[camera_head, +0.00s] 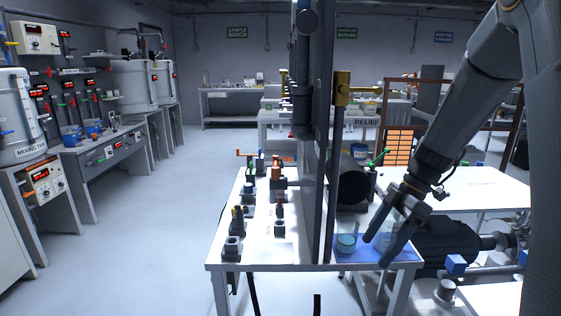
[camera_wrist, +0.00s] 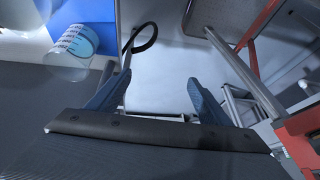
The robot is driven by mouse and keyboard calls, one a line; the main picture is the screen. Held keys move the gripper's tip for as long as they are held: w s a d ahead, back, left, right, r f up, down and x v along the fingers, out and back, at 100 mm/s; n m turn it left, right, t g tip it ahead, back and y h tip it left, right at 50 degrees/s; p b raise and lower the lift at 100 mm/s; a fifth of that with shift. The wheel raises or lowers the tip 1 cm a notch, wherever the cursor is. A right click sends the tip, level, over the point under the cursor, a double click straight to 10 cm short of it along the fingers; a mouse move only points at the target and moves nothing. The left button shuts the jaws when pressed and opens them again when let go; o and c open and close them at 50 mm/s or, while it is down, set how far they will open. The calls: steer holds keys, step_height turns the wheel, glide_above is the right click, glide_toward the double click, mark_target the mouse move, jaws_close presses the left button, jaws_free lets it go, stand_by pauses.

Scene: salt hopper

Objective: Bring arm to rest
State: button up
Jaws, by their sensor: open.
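My gripper (camera_head: 378,252) is at the right of the bench in the head view, low over the blue mat (camera_head: 372,254), with its fingers apart. The wrist view shows the two blue fingers of my gripper (camera_wrist: 157,84) spread with nothing between them. A clear beaker with graduation marks (camera_wrist: 72,50) is at the upper left there, outside the jaws. In the head view a beaker with bluish content (camera_head: 346,243) stands on the mat left of the fingers. Another clear vessel seems to be partly hidden behind the fingers. My arm reaches down from the upper right.
A dark upright panel with pipes (camera_head: 318,130) divides the bench (camera_head: 262,253). Small valves and fittings (camera_head: 277,172) stand left of it. A dark motor (camera_head: 440,245) with piping is right of my gripper. A white table (camera_head: 480,190) lies behind. The floor at left (camera_head: 150,235) is clear.

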steer(key=s+a+f+m+t+h, duration=0.1)
steer(key=s+a+m+h, duration=0.1)
steer(key=s+m, duration=0.6)
steer(key=s+a+f+m+h, duration=0.2)
steer(key=s+a+m+h, duration=0.1)
steer(key=s+m, duration=0.6)
steer(key=shift+m+t, duration=0.4)
steer(key=shift+m, duration=0.3)
steer(key=shift+s, duration=0.1)
